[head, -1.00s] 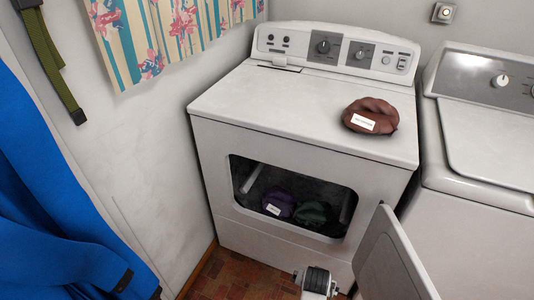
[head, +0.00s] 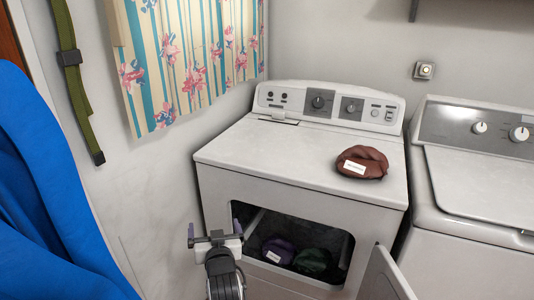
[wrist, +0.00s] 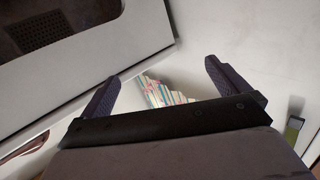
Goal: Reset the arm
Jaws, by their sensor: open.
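My gripper (head: 214,235) is open and empty, with its two fingers spread apart. In the head view it is raised in front of the left part of the dryer (head: 270,160), beside the left edge of the dryer's opening. In the wrist view my gripper (wrist: 165,85) shows nothing between its fingers but the wall and a far strip of the patterned curtain (wrist: 165,92). My arm comes up from the bottom of the head view.
The dryer door (head: 385,275) stands open at the lower right. A purple bundle (head: 278,250) and a green bundle (head: 312,261) lie inside. A reddish-brown bundle (head: 362,162) sits on top. A washer (head: 480,190) stands right; blue cloth (head: 50,200) hangs left.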

